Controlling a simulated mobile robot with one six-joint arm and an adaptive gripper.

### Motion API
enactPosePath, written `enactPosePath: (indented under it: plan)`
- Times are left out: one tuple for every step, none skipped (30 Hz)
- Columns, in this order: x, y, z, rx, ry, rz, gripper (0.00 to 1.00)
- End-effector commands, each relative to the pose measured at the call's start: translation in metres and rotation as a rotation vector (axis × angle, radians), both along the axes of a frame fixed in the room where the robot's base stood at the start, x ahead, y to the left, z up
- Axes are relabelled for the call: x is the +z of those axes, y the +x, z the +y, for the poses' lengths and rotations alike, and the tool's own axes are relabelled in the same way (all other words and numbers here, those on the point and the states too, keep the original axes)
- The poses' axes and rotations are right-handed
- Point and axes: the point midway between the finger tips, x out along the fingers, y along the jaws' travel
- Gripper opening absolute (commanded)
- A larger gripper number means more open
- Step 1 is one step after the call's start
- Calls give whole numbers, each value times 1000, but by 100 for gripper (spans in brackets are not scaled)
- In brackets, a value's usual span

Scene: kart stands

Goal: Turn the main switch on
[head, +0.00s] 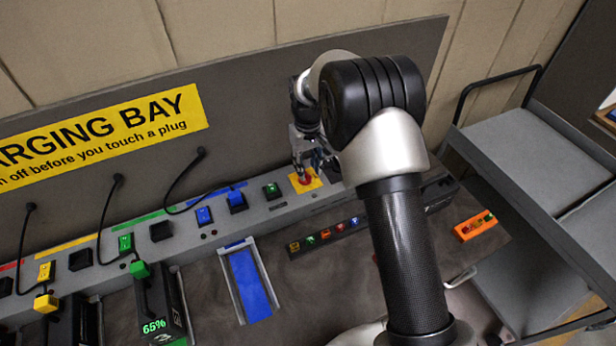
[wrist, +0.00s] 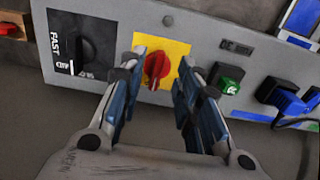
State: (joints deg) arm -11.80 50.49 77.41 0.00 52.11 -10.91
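The main switch appears as a red rotary knob (wrist: 157,66) on a yellow plate (wrist: 176,50), set in the grey panel. In the wrist view its handle stands nearly upright. In the head view the yellow plate (head: 313,184) shows at the right part of the long grey strip, with the knob partly hidden by the gripper. My gripper (wrist: 162,75) is open, with one finger on each side of the knob in the picture. Clear gaps show beside the knob; I cannot tell how deep the fingers reach. The gripper (head: 302,160) is right over the plate in the head view.
A black FAST dial (wrist: 88,46) is left of the knob in the wrist view, and a green rocker switch (wrist: 229,84) is right of it. In the head view, plugs with cables, battery packs (head: 160,305) and a blue slot (head: 249,283) line the bench. A grey cart (head: 530,160) stands right.

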Motion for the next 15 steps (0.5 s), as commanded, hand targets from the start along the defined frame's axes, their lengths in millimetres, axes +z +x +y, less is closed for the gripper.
enactPosePath:
  plan:
    - [-12, -1, 0, 0, -1, 2, 31]
    - [-16, -1, 0, 0, 0, 2, 31]
    - [-23, -1, 0, 0, -1, 2, 31]
    - [-27, 0, 0, 0, 0, 1, 31]
    - [-30, 0, 0, 0, 0, 1, 31]
    - [-34, 0, 0, 0, 0, 1, 31]
    - [-36, 0, 0, 0, 0, 1, 31]
    - [-38, 0, 0, 0, 0, 1, 31]
    - [-40, 0, 0, 0, 0, 0, 31]
    - [-42, 0, 0, 0, 0, 0, 31]
    - [-42, 0, 0, 0, 0, 0, 31]
    - [-43, 0, 0, 0, 0, -1, 31]
    - [-44, 0, 0, 0, 0, -1, 31]
    - [-44, 0, 0, 0, 0, -1, 31]
    - [-44, 0, 0, 0, 0, -1, 31]
